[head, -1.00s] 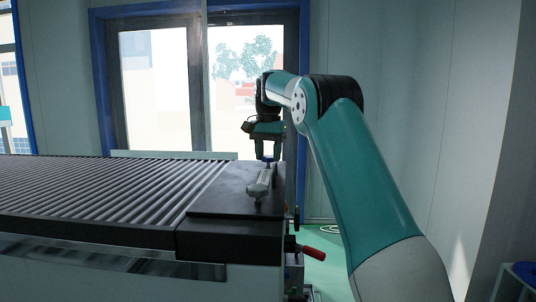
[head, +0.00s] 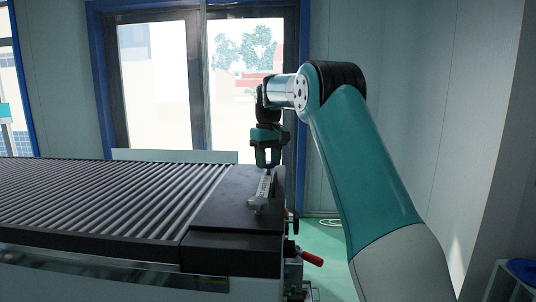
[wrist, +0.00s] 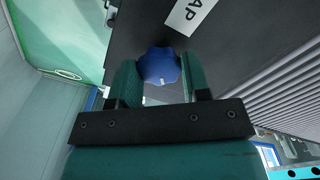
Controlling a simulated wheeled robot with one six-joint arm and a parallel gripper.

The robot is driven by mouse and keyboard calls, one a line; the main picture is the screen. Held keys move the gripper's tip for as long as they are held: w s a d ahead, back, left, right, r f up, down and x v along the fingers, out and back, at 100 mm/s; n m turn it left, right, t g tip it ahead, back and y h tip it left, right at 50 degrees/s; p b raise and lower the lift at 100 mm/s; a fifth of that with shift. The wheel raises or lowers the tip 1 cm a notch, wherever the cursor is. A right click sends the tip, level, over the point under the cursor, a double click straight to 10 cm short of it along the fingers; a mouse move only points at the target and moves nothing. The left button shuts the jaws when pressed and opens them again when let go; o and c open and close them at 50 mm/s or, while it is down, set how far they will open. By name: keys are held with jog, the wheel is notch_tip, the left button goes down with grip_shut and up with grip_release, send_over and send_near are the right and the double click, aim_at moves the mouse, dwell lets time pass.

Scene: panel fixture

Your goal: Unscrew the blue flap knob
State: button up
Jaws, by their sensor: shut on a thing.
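The blue flap knob (wrist: 159,66) sits between the two teal fingers of my gripper (wrist: 160,80) in the wrist view. The fingers are shut on it from both sides. In the head view my gripper (head: 268,163) points down over the dark end plate, and the knob is mostly hidden by the fingers. A light grey metal flap (head: 259,194) lies on the plate just in front of the gripper. In the wrist view a white label (wrist: 190,14) with black letters shows beyond the knob.
The dark end plate (head: 222,206) carries the flap. A roller conveyor (head: 90,196) runs off to the left. A red handle (head: 312,258) sticks out low at the right end of the conveyor. Green floor (head: 325,240) is open to the right.

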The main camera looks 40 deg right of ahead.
aim_at(269, 162)
jog(key=n+p, duration=0.2)
jog(key=n, duration=0.4)
jog(key=shift+p, duration=0.35)
jog(key=n+p, duration=0.1)
jog(key=n, duration=0.5)
jog(key=shift+n+p, duration=0.35)
jog(key=shift+n, duration=0.05)
jog(key=o, duration=0.9)
notch_tip(269, 162, up, 17)
jog(key=shift+r+p, duration=0.15)
jog(key=shift+p, duration=0.3)
